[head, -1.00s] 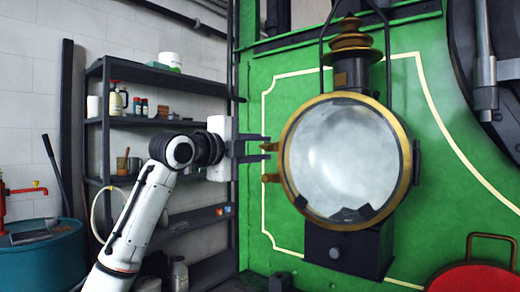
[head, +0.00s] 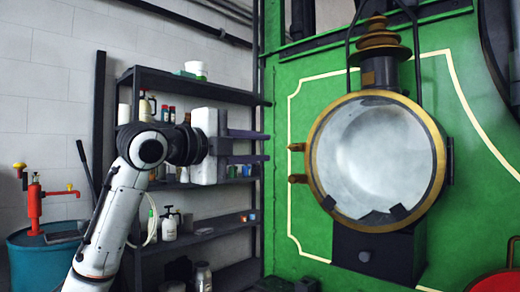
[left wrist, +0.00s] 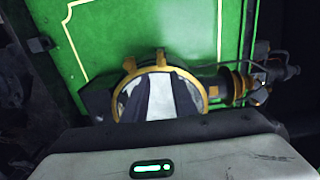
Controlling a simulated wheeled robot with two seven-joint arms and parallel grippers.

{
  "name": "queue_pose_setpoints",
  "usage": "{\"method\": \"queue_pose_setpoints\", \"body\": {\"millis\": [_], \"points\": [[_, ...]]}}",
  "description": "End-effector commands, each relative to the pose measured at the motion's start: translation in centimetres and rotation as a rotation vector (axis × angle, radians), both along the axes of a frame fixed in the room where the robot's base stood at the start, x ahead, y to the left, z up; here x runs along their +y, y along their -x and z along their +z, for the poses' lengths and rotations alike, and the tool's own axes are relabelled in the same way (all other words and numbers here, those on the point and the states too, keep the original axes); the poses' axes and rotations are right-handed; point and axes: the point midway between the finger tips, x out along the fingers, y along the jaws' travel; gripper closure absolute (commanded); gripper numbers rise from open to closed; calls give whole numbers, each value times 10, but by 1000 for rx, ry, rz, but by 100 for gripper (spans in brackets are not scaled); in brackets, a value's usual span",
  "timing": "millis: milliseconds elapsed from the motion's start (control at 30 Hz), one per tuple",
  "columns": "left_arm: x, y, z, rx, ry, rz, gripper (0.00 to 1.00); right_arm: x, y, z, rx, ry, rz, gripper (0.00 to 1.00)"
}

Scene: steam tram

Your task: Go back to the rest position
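My left gripper (head: 264,147) reaches in from the left, its two dark fingers apart with nothing between them. It is in front of the shelf and the left edge of the green panel (head: 285,225). The round headlamp (head: 375,160), with a brass rim and glass front, is to its right. Two brass hinge lugs (head: 297,179) stick out of the lamp's left side, apart from the fingertips. In the left wrist view the lamp's brass rim (left wrist: 204,98) shows beyond the gripper body. My right gripper is not in view.
A dark shelf rack (head: 190,91) with bottles and cans stands behind my left arm. A blue drum (head: 40,265) with a red pump (head: 35,207) is at the far left. A red round-edged object (head: 500,281) is at the lower right.

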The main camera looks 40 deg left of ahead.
Motion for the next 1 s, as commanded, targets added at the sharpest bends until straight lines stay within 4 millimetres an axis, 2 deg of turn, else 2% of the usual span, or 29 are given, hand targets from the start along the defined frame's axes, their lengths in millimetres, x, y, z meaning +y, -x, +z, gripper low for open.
{"method": "queue_pose_setpoints", "body": {"millis": [333,467,567,733,867,1000], "points": [[0,-2,-2,2,3,0,75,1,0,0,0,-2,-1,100],[-8,-20,-29,38,42,-9,75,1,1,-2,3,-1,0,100],[-22,-47,-78,99,119,-20,75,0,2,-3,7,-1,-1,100],[-52,-87,-198,230,306,-22,75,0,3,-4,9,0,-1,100],[-77,-96,-294,328,456,-7,75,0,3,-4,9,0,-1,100],[-103,-84,-398,432,617,26,75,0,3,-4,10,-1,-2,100]]}}
